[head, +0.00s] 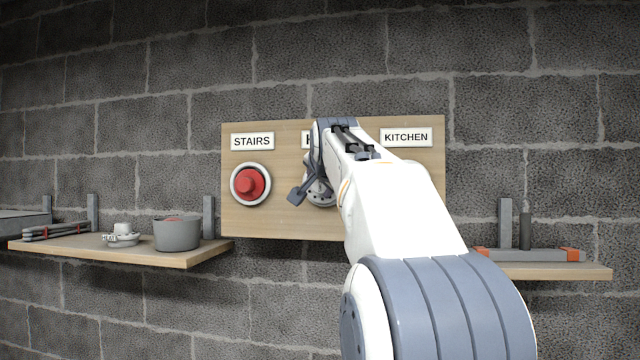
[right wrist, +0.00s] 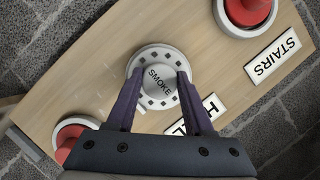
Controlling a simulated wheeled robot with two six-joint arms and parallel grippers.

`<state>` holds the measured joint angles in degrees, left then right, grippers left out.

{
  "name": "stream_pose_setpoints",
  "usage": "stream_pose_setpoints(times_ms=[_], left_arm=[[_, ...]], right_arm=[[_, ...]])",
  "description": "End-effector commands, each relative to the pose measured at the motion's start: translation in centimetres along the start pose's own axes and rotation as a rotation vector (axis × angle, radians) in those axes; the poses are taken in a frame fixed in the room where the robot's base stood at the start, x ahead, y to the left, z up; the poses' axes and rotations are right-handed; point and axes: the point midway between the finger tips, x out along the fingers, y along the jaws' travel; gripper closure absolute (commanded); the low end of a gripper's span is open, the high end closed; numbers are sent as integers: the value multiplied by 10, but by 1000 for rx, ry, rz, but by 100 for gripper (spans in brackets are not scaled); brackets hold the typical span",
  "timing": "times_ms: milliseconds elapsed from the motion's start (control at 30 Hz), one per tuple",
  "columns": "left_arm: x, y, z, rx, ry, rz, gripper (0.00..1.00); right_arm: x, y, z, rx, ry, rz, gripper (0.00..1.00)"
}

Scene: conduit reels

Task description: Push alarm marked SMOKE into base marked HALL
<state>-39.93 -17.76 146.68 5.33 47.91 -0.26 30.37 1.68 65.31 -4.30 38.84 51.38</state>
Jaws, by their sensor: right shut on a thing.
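The white round alarm marked SMOKE (right wrist: 158,82) sits between the two dark fingers of my right gripper (right wrist: 159,88), which is shut on it. In the head view my right gripper (head: 316,188) is at the middle of the wooden board (head: 270,220), mostly behind my own arm. The HALL label (right wrist: 212,104) is partly covered by a finger in the right wrist view, and mostly hidden in the head view. The alarm is in front of the place by this label. The HALL base is hidden behind it, and I cannot tell whether the alarm is seated. My left gripper is out of view.
A red button-like unit (head: 250,184) is under the STAIRS label (head: 252,142). The KITCHEN label (head: 406,136) is at the right. The left shelf (head: 190,258) holds a grey pot (head: 178,235) and small parts. The right shelf (head: 570,271) holds a grey bar with orange ends (head: 530,254).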

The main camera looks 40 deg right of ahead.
Motion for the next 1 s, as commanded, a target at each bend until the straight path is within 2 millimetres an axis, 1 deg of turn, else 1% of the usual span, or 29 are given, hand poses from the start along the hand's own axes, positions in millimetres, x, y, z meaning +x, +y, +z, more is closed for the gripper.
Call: stream_pose_setpoints(times_ms=[967, 1000], left_arm=[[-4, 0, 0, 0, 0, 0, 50], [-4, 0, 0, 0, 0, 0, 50]], right_arm=[[7, -1, -4, -1, 3, -3, 100], [7, -1, -4, -1, 4, -3, 44]])
